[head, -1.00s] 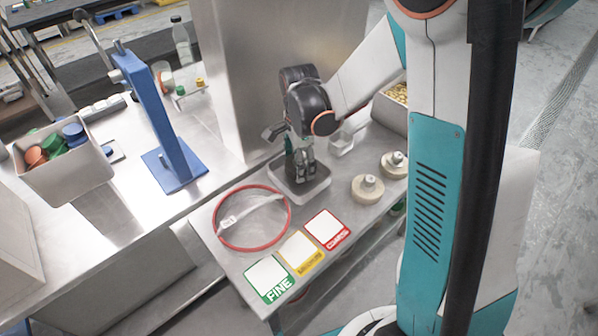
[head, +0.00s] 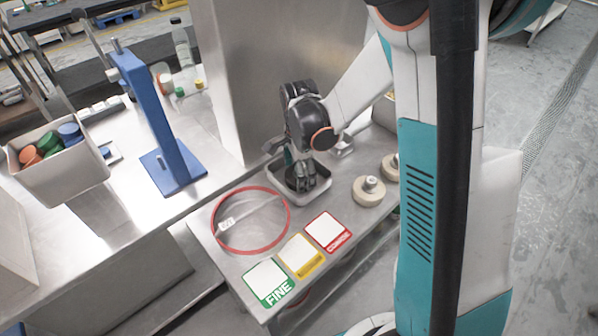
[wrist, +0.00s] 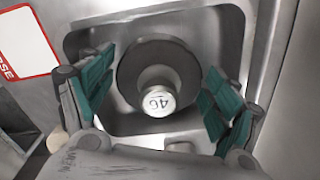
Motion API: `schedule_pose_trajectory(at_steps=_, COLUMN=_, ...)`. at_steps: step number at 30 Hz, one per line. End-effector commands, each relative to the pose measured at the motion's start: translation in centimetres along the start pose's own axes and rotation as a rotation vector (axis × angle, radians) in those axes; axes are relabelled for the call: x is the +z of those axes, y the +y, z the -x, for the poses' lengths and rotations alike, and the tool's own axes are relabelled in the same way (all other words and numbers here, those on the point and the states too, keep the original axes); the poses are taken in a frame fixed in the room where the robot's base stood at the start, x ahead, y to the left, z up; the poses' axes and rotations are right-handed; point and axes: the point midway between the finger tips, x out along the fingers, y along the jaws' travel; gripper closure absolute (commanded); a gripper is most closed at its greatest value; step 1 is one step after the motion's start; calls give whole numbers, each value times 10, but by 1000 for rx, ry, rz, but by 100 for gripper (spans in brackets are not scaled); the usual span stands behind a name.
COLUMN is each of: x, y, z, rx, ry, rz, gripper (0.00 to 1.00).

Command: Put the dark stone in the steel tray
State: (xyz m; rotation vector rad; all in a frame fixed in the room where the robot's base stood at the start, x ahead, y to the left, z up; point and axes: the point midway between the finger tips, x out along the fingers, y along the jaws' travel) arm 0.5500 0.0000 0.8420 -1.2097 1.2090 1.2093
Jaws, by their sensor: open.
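The dark stone (wrist: 128,75) is a round dark disc with a steel knob marked 46. It lies inside the steel tray (wrist: 88,40), seen from above in the wrist view. In the head view the stone (head: 300,184) shows as a dark shape within the tray (head: 284,195), partly hidden by my gripper (head: 298,172). My gripper (wrist: 158,92) is open, with its teal finger pads on either side of the stone. In the wrist view gaps show between the pads and the stone.
Pale stones (head: 369,191) with steel knobs stand right of the tray. A red-rimmed sieve (head: 249,248) lies left of it. FINE (head: 268,281), yellow (head: 300,254) and COARSE (head: 327,231) cards lie in front. A tall steel housing (head: 262,80) stands behind.

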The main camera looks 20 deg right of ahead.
Motion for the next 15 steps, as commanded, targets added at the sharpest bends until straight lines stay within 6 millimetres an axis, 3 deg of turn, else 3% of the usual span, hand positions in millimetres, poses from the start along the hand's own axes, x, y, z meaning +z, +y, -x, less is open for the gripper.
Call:
schedule_pose_trajectory(at_steps=7, x=0, y=0, z=15, rx=0, ry=0, rz=0, gripper=18)
schedule_pose_trajectory(at_steps=15, x=0, y=1, z=70, rx=0, ry=0, rz=0, gripper=18)
